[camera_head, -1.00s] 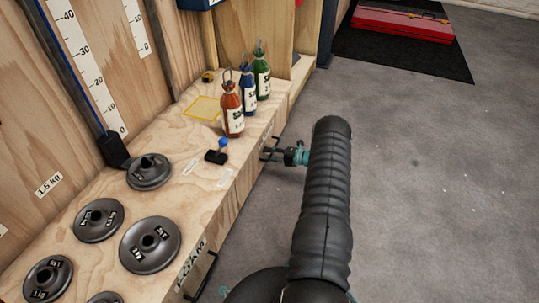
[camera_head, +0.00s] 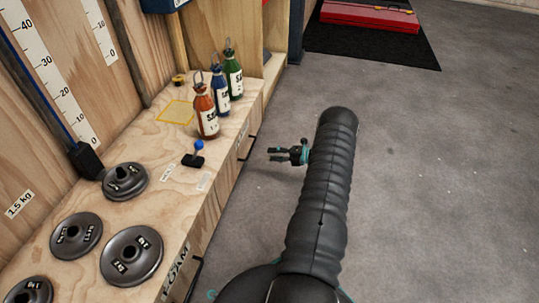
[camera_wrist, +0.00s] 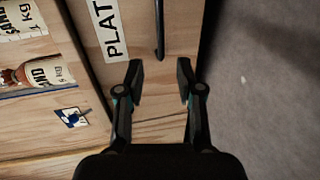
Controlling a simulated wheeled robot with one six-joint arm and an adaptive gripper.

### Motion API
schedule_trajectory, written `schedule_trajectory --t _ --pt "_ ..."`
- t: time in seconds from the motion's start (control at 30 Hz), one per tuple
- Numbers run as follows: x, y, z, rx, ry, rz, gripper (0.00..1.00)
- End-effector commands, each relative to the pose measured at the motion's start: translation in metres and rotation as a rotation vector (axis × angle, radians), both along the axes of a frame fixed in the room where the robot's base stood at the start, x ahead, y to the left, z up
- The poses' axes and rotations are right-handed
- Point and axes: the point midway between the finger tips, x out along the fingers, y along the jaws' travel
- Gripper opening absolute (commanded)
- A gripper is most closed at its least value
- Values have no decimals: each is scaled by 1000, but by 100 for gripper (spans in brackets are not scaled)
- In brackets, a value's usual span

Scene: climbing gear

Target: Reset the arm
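My gripper (camera_head: 279,154) is at the right of the wooden bench, out over the grey floor, beside my black ribbed arm. In the wrist view my gripper (camera_wrist: 160,84) has its two fingers spread apart with nothing between them. Past the fingers, the wrist view shows the bench's front face with a black handle (camera_wrist: 159,30) and a label (camera_wrist: 108,28) starting "PLAT". No object is held.
The bench (camera_head: 168,205) carries red (camera_head: 206,115), blue (camera_head: 220,92) and green (camera_head: 233,75) bottles, several dark weight plates (camera_head: 132,253) and a blue-knobbed black piece (camera_head: 194,158). A black handle (camera_head: 196,280) juts from its front. Floor (camera_head: 430,190) at right is clear.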

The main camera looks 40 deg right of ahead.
Motion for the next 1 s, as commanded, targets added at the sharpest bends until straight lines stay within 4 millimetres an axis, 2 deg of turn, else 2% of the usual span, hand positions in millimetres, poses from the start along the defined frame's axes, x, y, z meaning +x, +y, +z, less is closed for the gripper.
schedule_trajectory --t 0.53,0.63,0.73,0.87,1.0 --pt "0 0 0 -7 -5 2 37" --pt "0 0 -1 -55 -41 13 37" --pt "-1 0 -6 -174 -104 47 37" --pt "-19 16 -28 -356 -170 165 37" --pt "-50 42 -50 -506 -235 325 37"
